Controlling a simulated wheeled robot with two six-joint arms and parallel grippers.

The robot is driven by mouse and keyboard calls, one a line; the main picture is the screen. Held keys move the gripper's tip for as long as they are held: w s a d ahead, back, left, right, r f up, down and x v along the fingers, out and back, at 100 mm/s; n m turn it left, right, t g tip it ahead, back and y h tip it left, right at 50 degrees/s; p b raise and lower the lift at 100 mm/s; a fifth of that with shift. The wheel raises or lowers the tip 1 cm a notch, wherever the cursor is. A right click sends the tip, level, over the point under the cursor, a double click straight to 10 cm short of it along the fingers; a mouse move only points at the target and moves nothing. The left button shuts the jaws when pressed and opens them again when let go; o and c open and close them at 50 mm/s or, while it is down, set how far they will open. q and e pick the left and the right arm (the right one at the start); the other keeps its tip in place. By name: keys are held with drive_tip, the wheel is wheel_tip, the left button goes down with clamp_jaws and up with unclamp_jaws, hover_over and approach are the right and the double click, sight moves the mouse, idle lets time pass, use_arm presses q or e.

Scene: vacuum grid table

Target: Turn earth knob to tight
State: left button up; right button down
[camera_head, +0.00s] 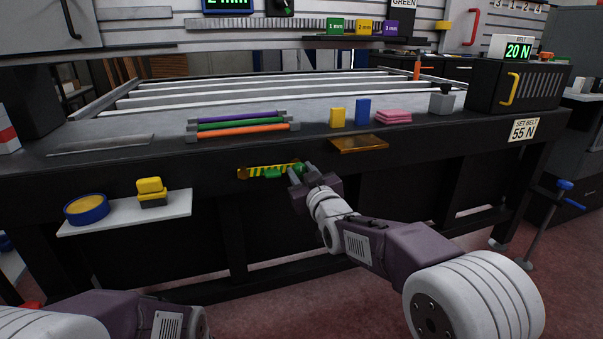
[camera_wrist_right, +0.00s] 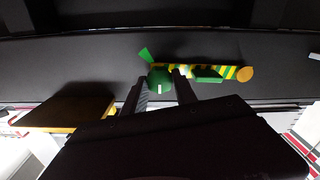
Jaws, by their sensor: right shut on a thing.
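The earth knob (camera_wrist_right: 159,80) is green with a pale mark and sits at one end of a green-and-yellow striped strip (camera_head: 262,172) on the table's dark front face. My right gripper (camera_head: 298,172) reaches the strip's right end in the head view and is shut on the knob. In the right wrist view the fingers (camera_wrist_right: 160,90) stand on either side of the knob. A small green pointer (camera_wrist_right: 146,55) shows beside the knob. I cannot read any tight label. My left arm shows at the lower left of the head view, but its gripper is out of view.
An amber tray (camera_head: 358,144) juts from the table edge right of the knob. A white shelf (camera_head: 125,212) at left holds a blue-and-yellow round tin (camera_head: 86,209) and a yellow block (camera_head: 151,192). Coloured rods (camera_head: 240,124) lie on the table above. Space before the front face is clear.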

drive_tip(key=m, duration=0.6)
drive_tip(key=shift+m+p, duration=0.3)
drive_tip(key=shift+p, duration=0.1)
drive_tip(key=m, duration=0.7)
drive_tip(key=shift+d+p, duration=0.1)
drive_tip(key=shift+p, duration=0.3)
drive_tip(key=m, duration=0.3)
drive_tip(key=shift+f+m, duration=0.1)
drive_tip(key=shift+m, duration=0.3)
drive_tip(key=m, duration=0.3)
drive_tip(key=shift+m+p, duration=0.3)
drive_tip(key=shift+p, duration=0.05)
drive_tip(key=m, duration=0.6)
drive_tip(key=shift+f+m, duration=0.15)
drive_tip(key=shift+m, duration=0.15)
drive_tip(key=c, duration=1)
unclamp_jaws()
